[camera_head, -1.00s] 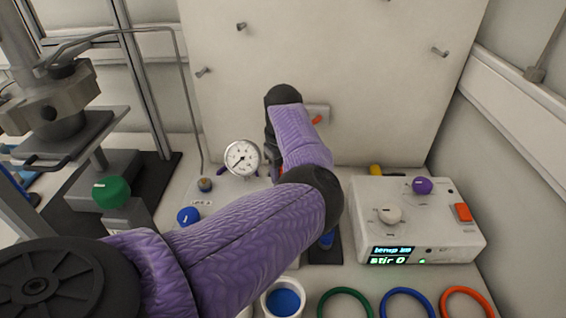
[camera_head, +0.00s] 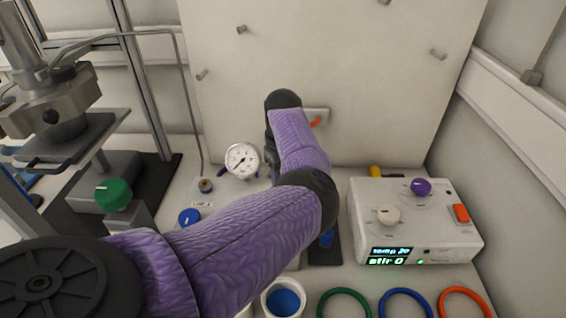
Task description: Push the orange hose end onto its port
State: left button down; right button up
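A small orange piece (camera_head: 316,121) shows on a pale block (camera_head: 318,114) at the lower back panel, just right of my arm. I cannot tell whether it is the hose end or its port. My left arm, in purple sleeves, reaches from the lower left to the middle and bends at a dark wrist. Dark parts below that wrist show beside the forearm, but the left gripper's fingertips and anything between them are hidden behind the arm. My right gripper is not in view.
A pressure gauge (camera_head: 242,160) stands left of my arm. A white control box (camera_head: 415,222) with knobs stands to the right. Green (camera_head: 345,301), blue (camera_head: 406,301) and orange (camera_head: 464,301) rings lie at the front. A reactor stand (camera_head: 62,135) stands at the left.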

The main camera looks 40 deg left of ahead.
pick_arm(q)
jog(key=shift+f, duration=0.45)
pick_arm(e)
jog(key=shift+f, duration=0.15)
pick_arm(q)
jog(key=shift+c, duration=1)
grip_release()
notch_tip(320, 180, up, 4)
jog(key=shift+f+p, duration=0.15)
jog(key=shift+p, duration=0.5)
notch_tip(320, 180, up, 6)
jog(key=shift+r+p, duration=0.15)
jog(key=shift+p, duration=0.65)
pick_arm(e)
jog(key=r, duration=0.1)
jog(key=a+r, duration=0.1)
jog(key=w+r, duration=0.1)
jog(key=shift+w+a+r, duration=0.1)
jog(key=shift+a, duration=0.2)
